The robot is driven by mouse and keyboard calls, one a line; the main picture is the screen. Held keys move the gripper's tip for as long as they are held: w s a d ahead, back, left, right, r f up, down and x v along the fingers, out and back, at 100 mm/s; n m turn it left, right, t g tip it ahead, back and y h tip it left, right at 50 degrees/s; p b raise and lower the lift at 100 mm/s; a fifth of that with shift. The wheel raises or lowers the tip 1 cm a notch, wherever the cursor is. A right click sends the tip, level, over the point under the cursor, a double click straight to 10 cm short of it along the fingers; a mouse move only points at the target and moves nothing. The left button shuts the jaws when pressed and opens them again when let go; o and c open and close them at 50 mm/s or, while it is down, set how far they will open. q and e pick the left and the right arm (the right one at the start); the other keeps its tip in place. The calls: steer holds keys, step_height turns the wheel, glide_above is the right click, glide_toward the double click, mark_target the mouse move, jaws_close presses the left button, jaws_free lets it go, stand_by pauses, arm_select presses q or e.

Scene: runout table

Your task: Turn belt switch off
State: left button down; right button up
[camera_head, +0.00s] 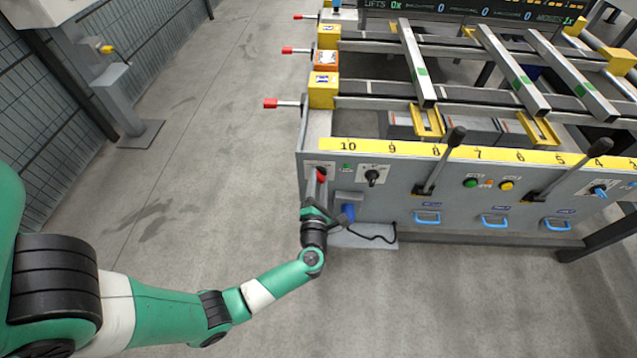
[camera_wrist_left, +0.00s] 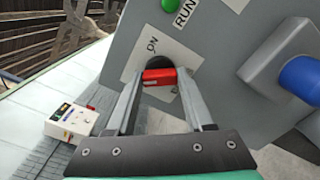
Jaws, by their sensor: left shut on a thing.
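The belt switch is a red knob (camera_head: 321,175) on a white plate at the left end of the grey front panel. In the left wrist view the red knob (camera_wrist_left: 158,78) sits between the two fingers of my left gripper (camera_wrist_left: 160,84), which is shut on it. The plate beside it reads "ON" (camera_wrist_left: 152,46), tilted in this view; the other lettering is mostly hidden by the right finger. In the head view my left gripper (camera_head: 319,186) reaches up to the knob from below. My right gripper is not in view.
A green lamp (camera_head: 347,166) marked RUN is right of the switch, with a black selector knob (camera_head: 372,177) beyond it. A blue part (camera_head: 348,212) juts out just right of my wrist. Black levers (camera_head: 441,160) stand farther right.

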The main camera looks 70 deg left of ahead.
arm_select(q)
steer(key=shift+n, duration=1)
steer(key=shift+c, duration=1.4)
jaws_free()
steer(key=p+v, duration=0.3)
steer(key=v, duration=0.8)
steer(key=shift+s+d, duration=0.2)
steer(key=shift+d, duration=0.1)
